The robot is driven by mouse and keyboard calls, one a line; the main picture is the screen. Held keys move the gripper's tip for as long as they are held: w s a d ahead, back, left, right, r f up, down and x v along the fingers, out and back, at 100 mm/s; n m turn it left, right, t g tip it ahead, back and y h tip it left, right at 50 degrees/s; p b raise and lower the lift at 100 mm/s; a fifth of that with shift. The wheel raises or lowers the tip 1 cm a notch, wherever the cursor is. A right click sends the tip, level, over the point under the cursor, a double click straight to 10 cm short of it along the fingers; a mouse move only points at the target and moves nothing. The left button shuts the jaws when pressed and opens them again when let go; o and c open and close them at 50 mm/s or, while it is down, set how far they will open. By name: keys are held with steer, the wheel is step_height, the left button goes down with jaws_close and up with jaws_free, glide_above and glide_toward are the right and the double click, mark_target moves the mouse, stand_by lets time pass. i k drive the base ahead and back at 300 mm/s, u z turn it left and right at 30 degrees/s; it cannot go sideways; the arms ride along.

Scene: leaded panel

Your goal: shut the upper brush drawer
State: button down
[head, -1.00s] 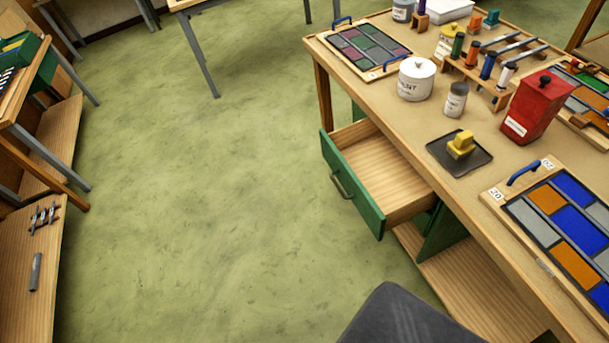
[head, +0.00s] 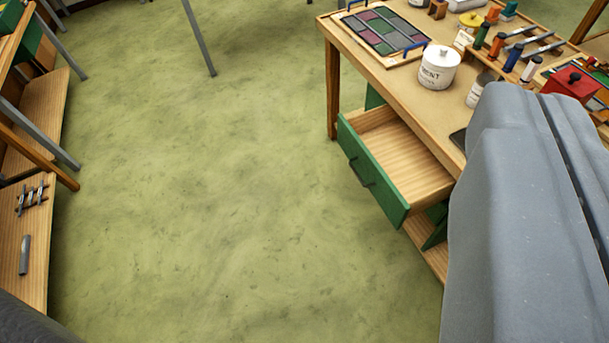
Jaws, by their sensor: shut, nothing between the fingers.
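The upper brush drawer (head: 400,165) stands pulled out from under the worktable at the right of the picture. It has a green front (head: 385,185) with a dark bar handle (head: 361,173) and a bare wooden inside that looks empty. My gripper's fingers do not show in this view.
The worktable (head: 390,79) carries a white lidded cement pot (head: 438,68), a colored glass panel (head: 382,31), a red box (head: 571,84) and several tools. Open green floor (head: 220,190) lies left of the drawer. A wooden shelf (head: 35,240) stands at the left edge.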

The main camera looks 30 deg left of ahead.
mark_target(405, 178)
steer(key=u, duration=0.35)
steer(key=i, duration=1)
steer(key=z, duration=0.05)
